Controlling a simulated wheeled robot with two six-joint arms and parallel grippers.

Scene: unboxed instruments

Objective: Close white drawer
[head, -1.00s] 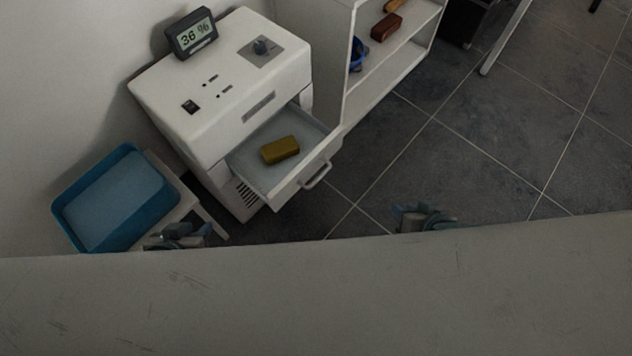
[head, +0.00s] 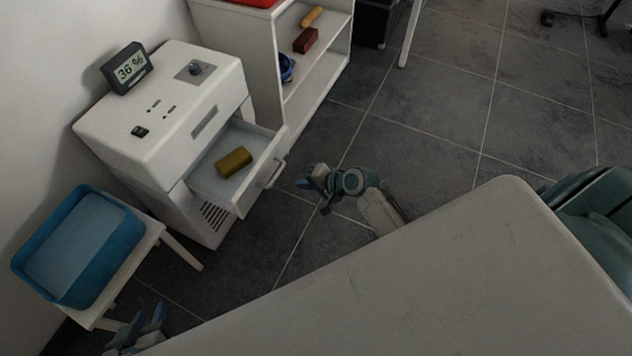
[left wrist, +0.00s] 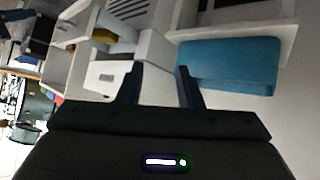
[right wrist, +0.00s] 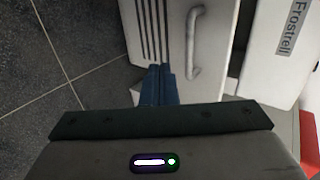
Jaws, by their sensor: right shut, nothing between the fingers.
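The white drawer (head: 262,178) stands pulled out of the white instrument (head: 160,120), with a yellow-brown block (head: 234,162) lying inside. Its grey bar handle (head: 275,173) is on the front and also shows in the right wrist view (right wrist: 194,42). My right gripper (head: 308,182) is just right of the handle in the head view, apart from it. Its fingers are together and empty in the right wrist view (right wrist: 158,84). My left gripper (head: 142,322) is low at the left, below the stool; its fingers are apart and empty in the left wrist view (left wrist: 160,85).
A blue tray (head: 133,232) sits on a white stool (head: 156,238) left of the instrument. A white shelf unit (head: 325,75) with small items stands beyond the drawer. A display reading 36 % (head: 127,68) stands on the instrument. Tiled floor (head: 440,130) lies open at right.

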